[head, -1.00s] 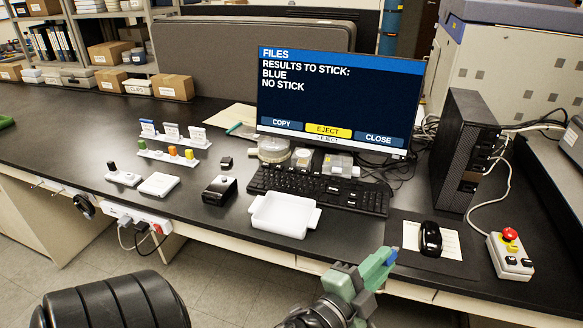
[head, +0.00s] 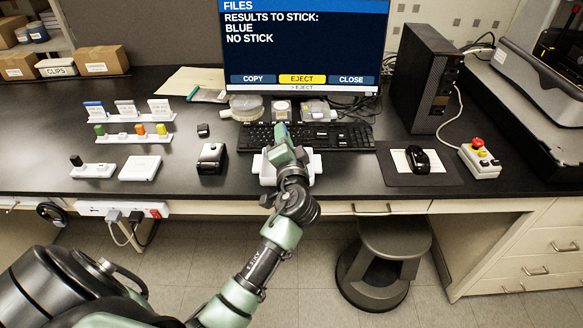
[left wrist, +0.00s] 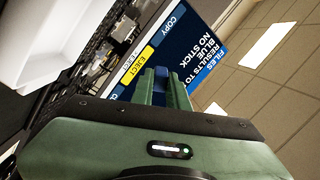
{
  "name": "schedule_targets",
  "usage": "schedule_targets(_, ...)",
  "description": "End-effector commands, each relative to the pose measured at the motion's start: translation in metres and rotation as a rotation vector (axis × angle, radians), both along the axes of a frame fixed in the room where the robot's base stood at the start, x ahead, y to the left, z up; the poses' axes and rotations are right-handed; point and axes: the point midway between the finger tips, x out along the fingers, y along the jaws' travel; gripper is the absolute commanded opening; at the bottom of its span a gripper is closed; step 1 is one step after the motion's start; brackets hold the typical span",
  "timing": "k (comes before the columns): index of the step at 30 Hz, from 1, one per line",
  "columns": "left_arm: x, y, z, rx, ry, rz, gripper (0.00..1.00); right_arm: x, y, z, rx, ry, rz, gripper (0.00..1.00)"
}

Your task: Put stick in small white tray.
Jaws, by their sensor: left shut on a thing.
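My left gripper (head: 284,138) is shut on a small blue stick (head: 281,130), which also shows between its fingers in the left wrist view (left wrist: 160,88). The gripper is in front of the keyboard, over or near a white tray with side handles (head: 315,165). My arm hides much of that tray in the head view. A white tray also fills the upper left of the left wrist view (left wrist: 45,40). The stick appears raised above the desk. A flat white square piece (head: 140,168) lies farther left. My right gripper is not in view.
A monitor (head: 300,50) and a keyboard (head: 340,137) stand behind the tray. A black box (head: 212,158) is to its left, and a mouse (head: 418,158) and red-button box (head: 480,160) to its right. A stool (head: 383,262) stands under the desk.

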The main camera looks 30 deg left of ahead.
Motion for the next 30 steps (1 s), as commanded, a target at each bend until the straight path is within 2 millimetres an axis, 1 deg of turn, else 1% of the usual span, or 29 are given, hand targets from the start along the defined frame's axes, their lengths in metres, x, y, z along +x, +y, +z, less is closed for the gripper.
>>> schedule_targets(8, 0.0, 0.0, -0.029, 0.001, 0.002, -0.001, 0.0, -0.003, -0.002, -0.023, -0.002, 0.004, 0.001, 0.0)
schedule_targets(12, 0.0, -0.001, -0.046, 0.002, 0.002, -0.003, 0.0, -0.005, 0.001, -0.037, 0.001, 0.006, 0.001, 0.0)
schedule_targets(15, 0.0, -0.001, -0.055, 0.001, 0.001, -0.004, 0.0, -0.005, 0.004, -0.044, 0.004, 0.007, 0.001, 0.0)
schedule_targets(21, 0.0, -0.001, -0.059, 0.002, 0.001, -0.003, 0.0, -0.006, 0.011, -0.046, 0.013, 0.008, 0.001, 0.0)
schedule_targets(26, -0.001, -0.001, -0.058, 0.001, 0.001, -0.004, 0.0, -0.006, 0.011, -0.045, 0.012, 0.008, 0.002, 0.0)
schedule_targets(27, -0.001, -0.001, -0.058, 0.001, 0.001, -0.004, 0.26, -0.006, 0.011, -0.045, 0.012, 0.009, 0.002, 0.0)
schedule_targets(28, -0.001, -0.001, -0.058, 0.001, 0.001, -0.004, 0.35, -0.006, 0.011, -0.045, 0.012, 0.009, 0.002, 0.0)
schedule_targets(29, -0.001, -0.001, -0.058, 0.001, 0.001, -0.004, 0.41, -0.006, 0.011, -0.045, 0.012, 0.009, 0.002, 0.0)
schedule_targets(30, -0.001, -0.001, -0.058, 0.001, 0.001, -0.004, 0.41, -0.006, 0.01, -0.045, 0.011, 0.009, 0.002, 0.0)
